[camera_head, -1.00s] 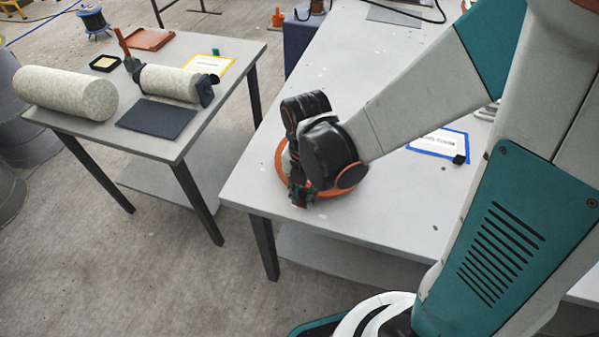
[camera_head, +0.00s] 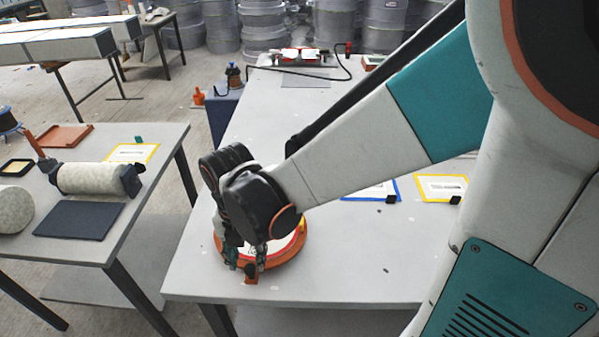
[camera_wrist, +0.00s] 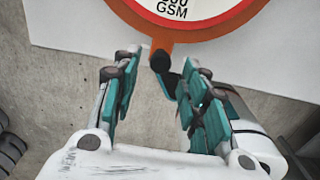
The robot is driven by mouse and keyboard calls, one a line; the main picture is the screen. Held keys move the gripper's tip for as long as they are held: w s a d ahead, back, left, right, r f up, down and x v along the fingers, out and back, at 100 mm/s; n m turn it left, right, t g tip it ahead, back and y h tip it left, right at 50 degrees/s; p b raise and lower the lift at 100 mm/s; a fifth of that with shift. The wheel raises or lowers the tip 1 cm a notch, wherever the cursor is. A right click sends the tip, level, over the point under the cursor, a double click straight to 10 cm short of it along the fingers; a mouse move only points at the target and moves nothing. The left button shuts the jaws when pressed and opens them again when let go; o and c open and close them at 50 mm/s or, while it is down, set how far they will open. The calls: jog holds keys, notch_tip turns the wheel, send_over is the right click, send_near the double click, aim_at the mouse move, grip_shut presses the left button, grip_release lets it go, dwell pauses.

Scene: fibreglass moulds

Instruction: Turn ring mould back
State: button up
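The ring mould is an orange ring (camera_head: 290,258) with a white, red-edged face, flat near the front edge of the grey table. In the wrist view the ring (camera_wrist: 232,24) fills the top, with "GSM" printed on its face. A short orange tab with a dark round knob (camera_wrist: 160,60) sticks out from it towards me. My gripper (camera_wrist: 160,68) is open, with the knob between its teal fingertips and a gap visible on both sides. In the head view my gripper (camera_head: 241,258) is low over the ring's near left side, and my wrist hides part of the ring.
Labelled cards with blue (camera_head: 372,191) and yellow (camera_head: 441,187) borders lie right of the ring. A separate table (camera_head: 130,215) at left holds rolls and a dark mat (camera_head: 80,219). A red-and-white device (camera_head: 300,57) stands at the far end. The table beyond the ring is fairly clear.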

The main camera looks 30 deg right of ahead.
notch_tip(320, 180, up, 7)
jog(key=shift+s, duration=0.15)
jog(key=shift+f, duration=0.1)
dwell(0.3)
jog(key=s+d+r+m+t, duration=0.2)
jog(key=d+r+m+t, duration=0.1)
jog(key=m, duration=1.1)
jog(key=s+d+r+m+t, duration=0.2)
jog(key=d+r+m+t, duration=0.1)
jog(key=m, duration=1.2)
jog(key=shift+d+r+t, duration=0.15)
jog(key=shift+d+t, duration=0.35)
jog(key=shift+d, duration=0.2)
